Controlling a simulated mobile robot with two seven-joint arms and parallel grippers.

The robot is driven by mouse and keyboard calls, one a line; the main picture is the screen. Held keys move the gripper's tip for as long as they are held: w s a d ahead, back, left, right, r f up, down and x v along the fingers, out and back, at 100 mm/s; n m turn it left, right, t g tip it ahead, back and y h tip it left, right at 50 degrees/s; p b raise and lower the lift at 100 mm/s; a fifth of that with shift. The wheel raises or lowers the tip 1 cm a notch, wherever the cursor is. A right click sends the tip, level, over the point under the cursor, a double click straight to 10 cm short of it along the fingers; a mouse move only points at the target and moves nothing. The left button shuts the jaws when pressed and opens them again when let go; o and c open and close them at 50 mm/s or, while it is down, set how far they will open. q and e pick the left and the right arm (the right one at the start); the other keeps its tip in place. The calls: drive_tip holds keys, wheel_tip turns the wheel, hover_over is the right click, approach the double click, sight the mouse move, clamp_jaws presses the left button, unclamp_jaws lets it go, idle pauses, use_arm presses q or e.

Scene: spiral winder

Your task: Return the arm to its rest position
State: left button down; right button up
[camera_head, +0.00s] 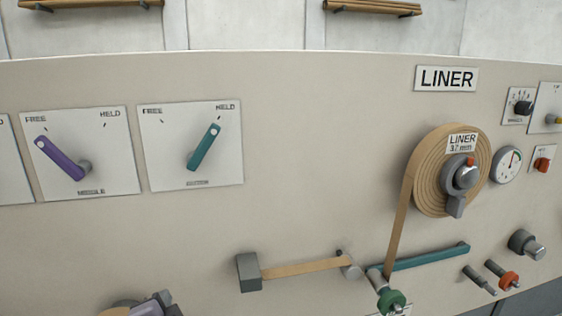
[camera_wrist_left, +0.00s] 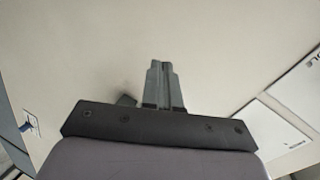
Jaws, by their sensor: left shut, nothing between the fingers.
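My left gripper (camera_wrist_left: 163,85) shows in the left wrist view with its two grey fingers together and nothing between them. The beige panel fills the view behind it. My right gripper is not in either view.
The beige panel (camera_head: 320,120) carries a purple lever (camera_head: 60,160) toward FREE and a teal lever (camera_head: 203,148) toward HELD. A liner roll (camera_head: 425,180) feeds tape past a teal bar (camera_head: 430,257) and a green knob (camera_head: 391,300). A grey block (camera_head: 249,272) stands at the tape's left end.

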use_arm(q)
drive_tip(key=s+d+f+n+g+h, duration=0.1)
drive_tip(key=s+f+n+h, duration=0.2)
drive_tip(key=s+f, duration=0.7)
drive_tip(key=s+d+f+n+g+h, duration=0.2)
drive_tip(key=s+f+n, duration=0.4)
drive_tip(key=s+f, duration=0.4)
drive_tip(key=s+h, duration=0.1)
drive_tip(key=s, duration=0.3)
drive_tip(key=shift+d+g, duration=0.15)
drive_tip(key=shift+g, duration=0.15)
drive_tip(key=shift+w, duration=0.1)
